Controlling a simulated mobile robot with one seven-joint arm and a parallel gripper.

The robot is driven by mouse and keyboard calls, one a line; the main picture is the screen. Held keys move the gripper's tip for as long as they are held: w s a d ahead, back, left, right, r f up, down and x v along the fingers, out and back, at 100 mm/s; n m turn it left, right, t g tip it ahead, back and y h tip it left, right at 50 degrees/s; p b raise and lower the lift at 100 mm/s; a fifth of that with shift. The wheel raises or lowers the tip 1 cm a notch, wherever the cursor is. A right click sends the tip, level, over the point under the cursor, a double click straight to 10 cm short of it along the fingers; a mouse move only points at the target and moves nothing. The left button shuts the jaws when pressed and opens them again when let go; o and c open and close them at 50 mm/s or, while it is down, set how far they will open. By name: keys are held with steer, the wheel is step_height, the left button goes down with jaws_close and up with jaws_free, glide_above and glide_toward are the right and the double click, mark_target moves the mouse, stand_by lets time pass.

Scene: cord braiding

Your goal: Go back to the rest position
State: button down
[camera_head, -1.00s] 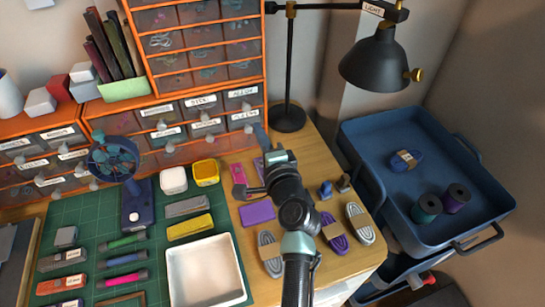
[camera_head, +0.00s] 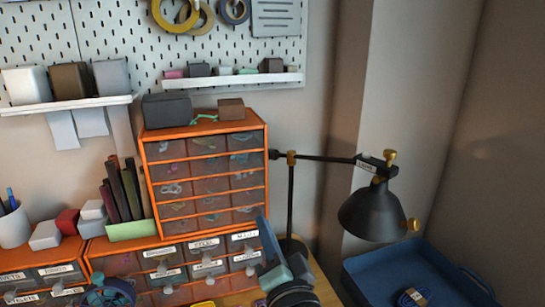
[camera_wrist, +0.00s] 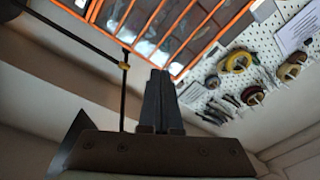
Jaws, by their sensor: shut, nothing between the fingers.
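My gripper (camera_wrist: 160,85) shows in the wrist view with its two dark fingers together and nothing between them. The fingertips cannot be made out clearly there. In the wrist view the fingers point toward the orange drawer unit (camera_wrist: 178,30) and stand apart from it.
A black desk lamp (camera_head: 372,214) stands right of the orange drawer unit (camera_head: 205,180). A blue tray (camera_head: 375,275) is at the lower right. A pegboard (camera_head: 120,35) with tape rolls and shelves covers the back wall.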

steer(key=s+r+n+t+h+p, duration=0.1)
steer(key=s+r+n+t+p, duration=0.15)
steer(key=r, duration=1.15)
steer(key=s+r+n+t+h+p, duration=0.1)
steer(key=s+r+n+t+p, duration=0.2)
steer(key=r, duration=1)
steer(key=s+d+r+n+t+h+p, duration=0.1)
steer(key=s+r+n+t+h, duration=0.2)
steer(key=s+r, duration=0.9)
step_height(320, 180, up, 3)
steer(key=shift+f, duration=0.1)
steer(key=shift+t, duration=0.25)
